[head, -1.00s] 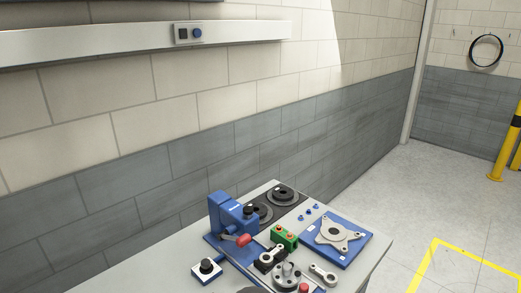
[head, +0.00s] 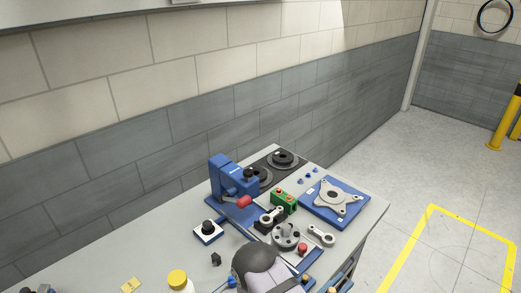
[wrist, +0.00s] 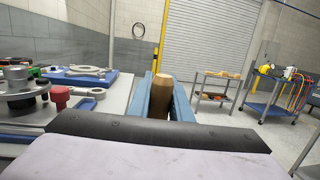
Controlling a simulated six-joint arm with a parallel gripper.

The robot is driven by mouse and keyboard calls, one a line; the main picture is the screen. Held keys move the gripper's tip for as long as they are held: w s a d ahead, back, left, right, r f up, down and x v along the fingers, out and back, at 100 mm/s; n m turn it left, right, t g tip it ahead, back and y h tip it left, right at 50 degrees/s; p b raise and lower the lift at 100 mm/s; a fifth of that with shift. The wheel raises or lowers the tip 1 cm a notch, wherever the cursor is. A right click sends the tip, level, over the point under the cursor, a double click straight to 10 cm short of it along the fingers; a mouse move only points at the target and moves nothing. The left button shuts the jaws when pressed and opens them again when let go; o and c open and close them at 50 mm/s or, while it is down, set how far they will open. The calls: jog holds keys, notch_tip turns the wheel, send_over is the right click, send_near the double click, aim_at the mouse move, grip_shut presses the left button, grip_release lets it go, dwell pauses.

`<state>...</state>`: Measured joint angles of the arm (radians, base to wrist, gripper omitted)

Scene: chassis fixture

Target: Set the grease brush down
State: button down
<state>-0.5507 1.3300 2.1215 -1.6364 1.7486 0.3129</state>
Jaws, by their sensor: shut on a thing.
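My gripper (wrist: 165,82) shows in the wrist view with its two blue fingers on either side of a brown, wood-coloured piece. This piece looks like the handle of the grease brush (wrist: 161,97). Its near end faces the camera; the bristles are not visible. The gripper is shut on it beside the right edge of the workbench (wrist: 119,95). In the head view, my dark grey wrist covers part of the bench's front, and the brush cannot be made out clearly there.
The bench (head: 150,237) carries a blue press (head: 228,180), a blue plate with a grey flange (head: 334,197), a green block (head: 283,201), a red button (head: 303,248) and a yellow-capped bottle (head: 178,279). Bare bench lies left of the press. Carts (wrist: 215,76) stand beyond.

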dwell(0.4)
jog(key=s+a+r+n+t+y+p, duration=0.2)
jog(key=a+y, duration=0.3)
jog(key=a, duration=0.3)
jog(key=s+a+r+n+t+y+p, duration=0.3)
jog(key=a+r+n+y+p, duration=0.1)
jog(key=a, duration=0.5)
jog(key=s+a+r+n+t+y+p, duration=0.2)
jog(key=a+r+n+y+p, duration=0.1)
jog(key=a+y, duration=0.3)
jog(key=shift+s+a+r+n+t+y+p, duration=0.2)
jog(key=shift+a+n+t+y+p, duration=0.15)
jog(key=shift+a+n, duration=0.6)
jog(key=shift+a+m, duration=0.25)
jog(key=shift+f, duration=0.15)
jog(key=shift+f+b, duration=0.85)
jog(key=shift+f, duration=1.55)
jog(key=shift+f, duration=0.1)
notch_tip(320, 180, down, 4)
jog(key=b, duration=0.3)
jog(key=shift+f+b, duration=0.2)
jog(key=shift+b, duration=0.2)
